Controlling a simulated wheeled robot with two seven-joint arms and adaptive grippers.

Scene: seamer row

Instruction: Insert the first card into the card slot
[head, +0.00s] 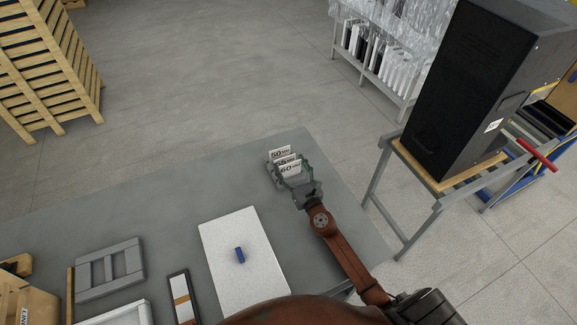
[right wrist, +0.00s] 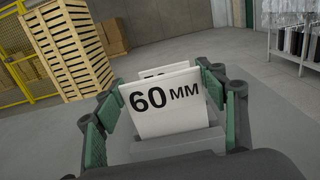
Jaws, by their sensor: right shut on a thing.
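Several white cards stand upright in a row in a small grey holder (head: 270,174) near the table's far right corner. The front card (head: 289,170) reads "60"; one behind it (head: 280,154) reads "50". My right gripper (head: 295,179) is at the holder, shut on the front card. In the right wrist view this card (right wrist: 166,104) reads "60 MM" and stands between the green-padded fingers; another card's edge (right wrist: 163,70) shows behind it. The fingers hide part of the holder. I cannot make out a separate card slot. My left gripper is not in view.
On the grey table (head: 170,210) lie a white board (head: 227,275) with a blue block (head: 240,255), a grey slotted frame (head: 110,269) and a dark-edged strip (head: 182,297). A black cabinet (head: 450,90) stands on a bench to the right. The table's back middle is clear.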

